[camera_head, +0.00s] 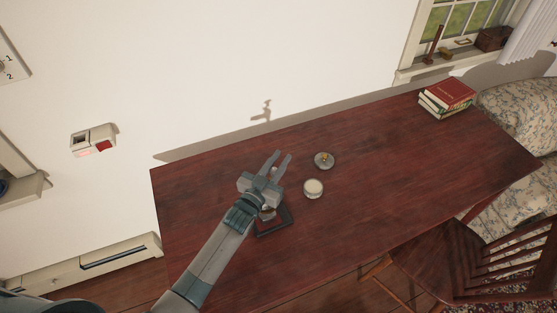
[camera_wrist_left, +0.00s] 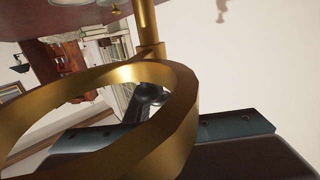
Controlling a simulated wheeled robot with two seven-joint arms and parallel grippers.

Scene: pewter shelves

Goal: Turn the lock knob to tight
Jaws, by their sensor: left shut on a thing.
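My left gripper (camera_head: 281,158) is over the dark red table, its two fingers pointing up and to the right in the head view. In the left wrist view a large brass ring (camera_wrist_left: 182,110) with a straight brass stem (camera_wrist_left: 147,25) fills the foreground, in front of my dark gripper parts (camera_wrist_left: 215,128). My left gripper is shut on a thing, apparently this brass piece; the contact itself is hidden. A dark square base (camera_head: 273,232) lies under my wrist, partly covered. No lock knob or tight mark can be made out clearly. My right gripper is not in view.
On the table (camera_head: 400,160) are a round grey dish with a brass top (camera_head: 324,160) and a pale round lidded thing (camera_head: 313,189). Books (camera_head: 447,96) are stacked at the far right. A wooden chair (camera_head: 460,260) stands at the front right. The middle right of the table is clear.

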